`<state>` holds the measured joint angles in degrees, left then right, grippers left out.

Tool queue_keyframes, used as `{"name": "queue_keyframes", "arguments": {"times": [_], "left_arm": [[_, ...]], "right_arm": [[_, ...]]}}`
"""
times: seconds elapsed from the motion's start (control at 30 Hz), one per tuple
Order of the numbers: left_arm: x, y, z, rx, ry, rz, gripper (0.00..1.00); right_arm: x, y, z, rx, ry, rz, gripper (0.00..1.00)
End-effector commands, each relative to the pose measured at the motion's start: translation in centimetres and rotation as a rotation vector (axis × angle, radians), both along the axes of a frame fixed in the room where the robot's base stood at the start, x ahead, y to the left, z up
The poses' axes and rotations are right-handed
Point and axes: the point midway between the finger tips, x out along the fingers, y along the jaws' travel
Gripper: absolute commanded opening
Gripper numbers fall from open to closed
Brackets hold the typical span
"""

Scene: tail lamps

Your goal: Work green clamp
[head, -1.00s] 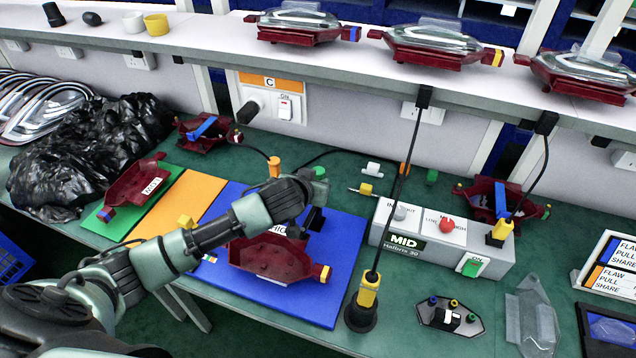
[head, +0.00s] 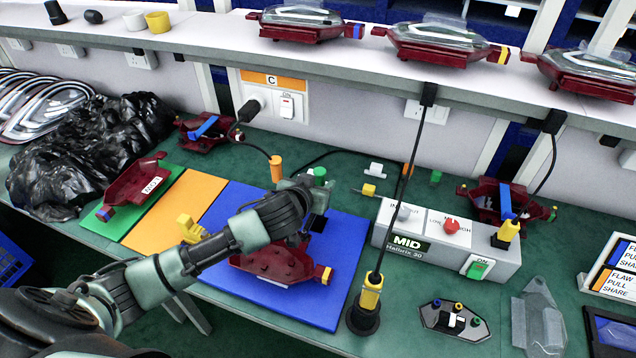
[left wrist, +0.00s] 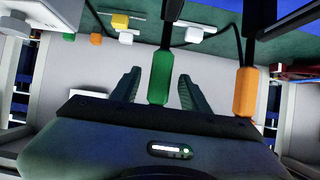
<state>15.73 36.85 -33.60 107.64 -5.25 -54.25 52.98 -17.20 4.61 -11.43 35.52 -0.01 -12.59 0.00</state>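The green clamp (head: 319,172) stands at the back edge of the blue mat (head: 345,240). In the left wrist view it is a green upright body (left wrist: 160,78) with a dark upper end. My left gripper (head: 306,183) is at the clamp in the head view, and my wrist partly hides the space there. In the left wrist view the two fingers (left wrist: 156,88) are apart, one on each side of the green clamp, with gaps visible. A dark red lamp housing (head: 272,264) lies on the blue mat below my wrist. My right gripper is not in view.
An orange clamp (head: 276,168) stands just left of the green one, and it is close to the fingers in the left wrist view (left wrist: 246,92). A grey control box (head: 448,245) and a yellow-black tool (head: 370,295) on a cable stand to the right.

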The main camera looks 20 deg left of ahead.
Motion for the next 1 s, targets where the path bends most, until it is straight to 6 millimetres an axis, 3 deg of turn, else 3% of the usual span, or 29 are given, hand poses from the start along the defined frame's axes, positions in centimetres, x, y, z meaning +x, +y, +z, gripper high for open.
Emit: {"name": "queue_keyframes", "arguments": {"times": [0.27, 0.7, 1.0], "left_arm": [[-0.4, 0.0, 0.1, 0.000, 0.002, 0.000, 0.45], [-6.0, -0.3, 3.2, -0.001, 0.001, -0.001, 0.45], [-6.9, -0.3, 3.8, 0.000, 0.001, 0.001, 0.45]], "right_arm": [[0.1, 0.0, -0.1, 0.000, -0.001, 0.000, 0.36], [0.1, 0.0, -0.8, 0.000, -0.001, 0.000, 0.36], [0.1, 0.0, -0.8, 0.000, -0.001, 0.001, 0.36]]}}
